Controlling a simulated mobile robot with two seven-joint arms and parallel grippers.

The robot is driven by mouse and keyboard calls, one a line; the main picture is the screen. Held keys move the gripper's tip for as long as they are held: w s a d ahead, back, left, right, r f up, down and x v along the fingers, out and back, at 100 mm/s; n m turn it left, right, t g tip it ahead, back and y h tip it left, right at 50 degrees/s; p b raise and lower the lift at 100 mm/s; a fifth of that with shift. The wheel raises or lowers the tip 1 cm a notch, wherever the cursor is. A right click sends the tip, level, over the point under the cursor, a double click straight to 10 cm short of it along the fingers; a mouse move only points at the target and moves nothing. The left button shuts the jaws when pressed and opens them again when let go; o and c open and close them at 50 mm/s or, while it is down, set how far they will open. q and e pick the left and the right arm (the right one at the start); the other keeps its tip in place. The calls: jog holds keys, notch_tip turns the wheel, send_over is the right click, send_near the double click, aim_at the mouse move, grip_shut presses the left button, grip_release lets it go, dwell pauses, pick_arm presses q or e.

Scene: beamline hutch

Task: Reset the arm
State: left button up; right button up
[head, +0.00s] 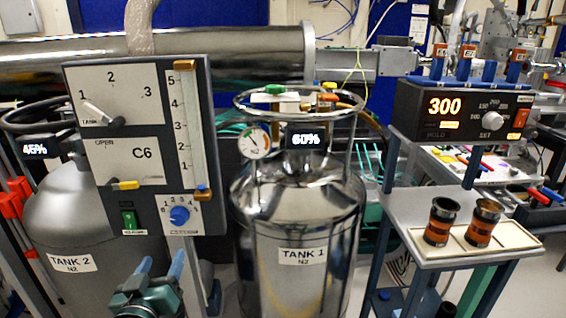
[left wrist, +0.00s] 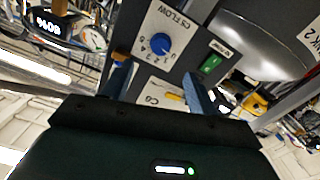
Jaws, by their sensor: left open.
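My left gripper (head: 161,265) is at the bottom left of the head view, in front of the lower edge of the grey control panel (head: 85,135). Its two blue fingers are apart with nothing between them. The fingers also show in the left wrist view (left wrist: 158,82), pointing toward the panel, with the blue flow knob (left wrist: 160,45) and green switch (left wrist: 210,64) beyond them. In the head view the blue knob (head: 180,214) and lit green switch (head: 129,220) are above the gripper. My right gripper is not in view.
TANK 2 (head: 60,210) stands behind the panel at left. Shiny TANK 1 (head: 300,205), with a gauge (head: 254,142) and a top ring, stands right of the gripper. A shelf (head: 480,245) at right holds two copper-banded cups (head: 441,222) below a controller reading 300 (head: 460,110).

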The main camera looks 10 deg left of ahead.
pick_arm(q)
jog(key=s+d+f+m+g+h+p, duration=0.6)
jog(key=s+d+f, duration=0.8)
jog(key=d, duration=0.3)
jog(key=s+m+h+p, duration=0.1)
jog(key=m, duration=0.1)
jog(key=shift+d+m+g, duration=0.3)
jog(key=shift+d+g, duration=0.05)
jog(key=shift+g, duration=0.05)
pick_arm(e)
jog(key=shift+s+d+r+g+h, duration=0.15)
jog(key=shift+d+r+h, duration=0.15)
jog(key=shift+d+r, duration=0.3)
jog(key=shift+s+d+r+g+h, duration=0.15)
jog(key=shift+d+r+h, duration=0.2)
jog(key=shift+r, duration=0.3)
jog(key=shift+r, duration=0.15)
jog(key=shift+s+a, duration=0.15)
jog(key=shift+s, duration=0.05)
pick_arm(q)
jog(key=shift+c, duration=0.5)
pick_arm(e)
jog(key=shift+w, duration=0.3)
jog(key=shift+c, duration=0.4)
